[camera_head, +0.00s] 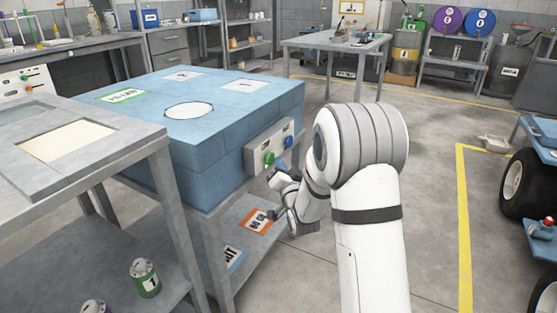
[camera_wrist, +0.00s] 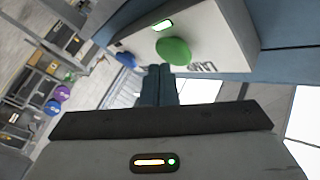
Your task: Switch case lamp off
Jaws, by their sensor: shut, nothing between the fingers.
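A large blue case (camera_head: 225,150) stands on a grey bench. A grey control panel (camera_head: 258,150) on its side carries a green button (camera_head: 269,159) and a blue button (camera_head: 289,141). In the wrist view the green button (camera_wrist: 173,50) has a bright green indicator (camera_wrist: 162,24) above it and lettering reading "LAMP" (camera_wrist: 205,67) beside it. The blue button (camera_wrist: 126,60) is farther left. My gripper (camera_head: 272,174) is shut and empty, in front of the panel just below the green button. Its fingertips (camera_wrist: 159,70) appear close to that button; I cannot tell whether they touch.
A grey bench (camera_head: 150,150) with a light panel stands at the near left. Below the case, a shelf bears an orange-edged label (camera_head: 258,221). A wheeled blue cart (camera_head: 540,190) is at the right. The floor between is open, marked by a yellow line (camera_head: 463,230).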

